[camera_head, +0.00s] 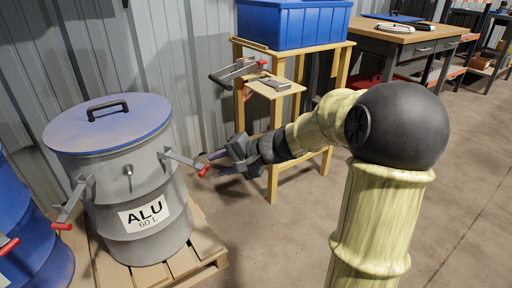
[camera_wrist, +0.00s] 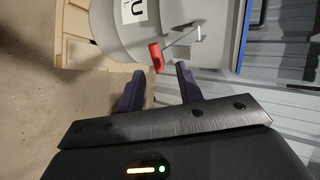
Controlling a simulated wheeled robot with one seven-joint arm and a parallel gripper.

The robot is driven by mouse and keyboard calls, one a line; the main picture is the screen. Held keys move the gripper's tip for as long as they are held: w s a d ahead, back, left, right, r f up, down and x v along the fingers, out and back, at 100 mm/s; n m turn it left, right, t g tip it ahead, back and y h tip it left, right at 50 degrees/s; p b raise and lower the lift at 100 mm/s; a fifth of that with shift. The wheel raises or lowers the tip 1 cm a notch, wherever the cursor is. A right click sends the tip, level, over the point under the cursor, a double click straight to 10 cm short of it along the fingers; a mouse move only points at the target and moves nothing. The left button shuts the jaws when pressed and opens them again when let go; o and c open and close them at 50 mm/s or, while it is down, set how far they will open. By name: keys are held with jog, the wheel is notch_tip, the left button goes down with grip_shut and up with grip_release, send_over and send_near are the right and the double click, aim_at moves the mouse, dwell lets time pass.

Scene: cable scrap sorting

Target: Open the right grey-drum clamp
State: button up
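The grey drum (camera_head: 130,185) stands on a wooden pallet with a blue lid (camera_head: 110,122) and an "ALU 60 L" label. Its right clamp (camera_head: 186,160) is a metal lever with a red grip that sticks out to the right. Its left clamp (camera_head: 72,205) points down to the left, with a red end. My gripper (camera_head: 218,164) is just right of the right clamp's red end. In the wrist view the right clamp's red grip (camera_wrist: 156,56) lies just beyond the gap between my open fingers (camera_wrist: 160,82). Nothing is between the fingers.
A blue drum (camera_head: 30,235) stands at the left edge. The wooden pallet (camera_head: 185,262) lies under the grey drum. A wooden stand (camera_head: 322,60) with a blue bin (camera_head: 292,24) is behind my arm, and a workbench (camera_head: 400,38) is at the back right. Floor at the right is clear.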

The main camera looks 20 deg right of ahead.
jog(key=p+v, duration=0.6)
jog(key=v, duration=0.7)
jog(key=shift+s+d+r, duration=0.15)
jog(key=shift+s+r, duration=0.05)
jog(key=shift+r, duration=0.1)
